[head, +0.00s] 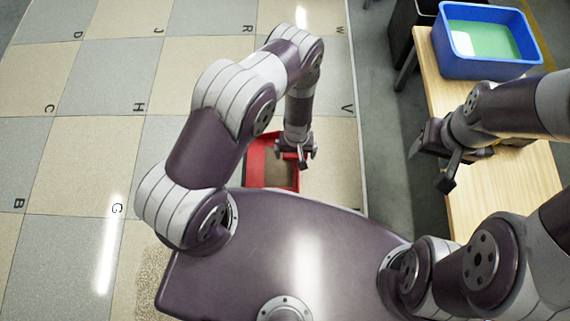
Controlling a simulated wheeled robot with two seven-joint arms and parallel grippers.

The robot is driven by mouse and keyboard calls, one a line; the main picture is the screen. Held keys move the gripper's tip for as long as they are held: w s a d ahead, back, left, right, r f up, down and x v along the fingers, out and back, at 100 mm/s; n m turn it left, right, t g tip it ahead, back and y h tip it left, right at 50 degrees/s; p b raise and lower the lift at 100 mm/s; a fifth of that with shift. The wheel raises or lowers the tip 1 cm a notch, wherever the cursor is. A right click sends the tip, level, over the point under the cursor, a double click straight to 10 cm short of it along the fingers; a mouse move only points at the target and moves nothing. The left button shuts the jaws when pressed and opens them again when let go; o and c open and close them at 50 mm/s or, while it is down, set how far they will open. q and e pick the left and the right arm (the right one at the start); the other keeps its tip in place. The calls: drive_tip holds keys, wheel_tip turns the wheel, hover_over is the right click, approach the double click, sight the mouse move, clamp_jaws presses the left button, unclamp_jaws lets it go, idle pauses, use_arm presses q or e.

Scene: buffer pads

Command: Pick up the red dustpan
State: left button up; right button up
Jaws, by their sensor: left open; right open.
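The red dustpan (257,167) lies on the tiled floor just beyond my purple base, with a brownish inner surface showing. My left gripper (303,161) is above the dustpan's right side, pointing down, and its jaws are open. My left forearm and gripper hide part of the dustpan's far right edge. I cannot tell whether the fingers touch it. My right gripper (429,166) is open and empty, beside the left edge of the wooden table.
The wooden table (462,205) stands at the right. A blue bin (455,62) with green contents sits on its far end, and a dark container (404,32) stands behind. Lettered floor tiles (75,165) at the left are mostly clear, with a brown speckled patch (150,268) near my base.

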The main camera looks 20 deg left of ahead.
use_arm(q)
drive_tip(key=b, duration=0.5)
hover_over(295, 166)
wheel_tip(295, 166, down, 6)
drive_tip(key=shift+f, duration=0.25)
drive_tip(key=shift+r, duration=0.1)
drive_tip(key=shift+r+p, duration=0.1)
drive_tip(key=shift+p, duration=0.2)
drive_tip(key=c, duration=1.1)
